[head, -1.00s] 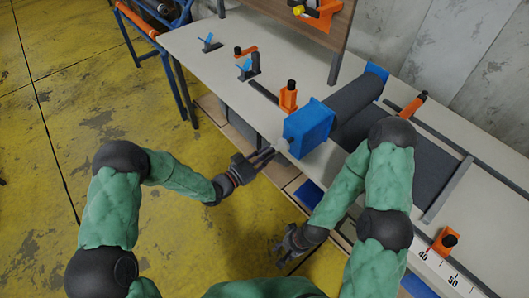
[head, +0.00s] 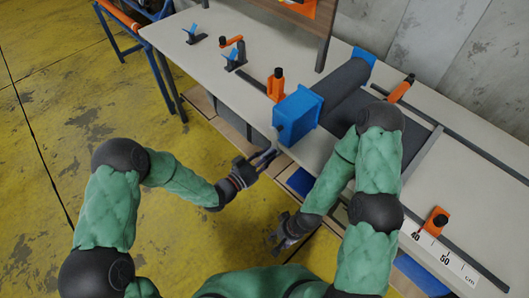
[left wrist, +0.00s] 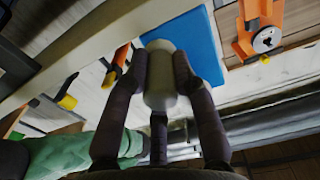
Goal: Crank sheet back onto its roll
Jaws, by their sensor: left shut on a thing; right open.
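The dark grey roll (head: 343,86) lies on the bench between two blue end housings, the nearer one (head: 297,115) facing me. The dark grey sheet (head: 412,138) lies flat to the right of the roll, partly hidden by my right arm. My left gripper (head: 268,157) is low in front of the near blue housing. In the left wrist view its fingers are closed around a pale rounded crank handle (left wrist: 160,72), with the blue housing (left wrist: 190,50) behind it. The crank arm itself is hidden. My right gripper (head: 286,236) is open and empty, low beside the bench front.
A dark rail runs along the back. The bench's left end has small blue-handled tools (head: 194,35). Yellow floor is free at left.

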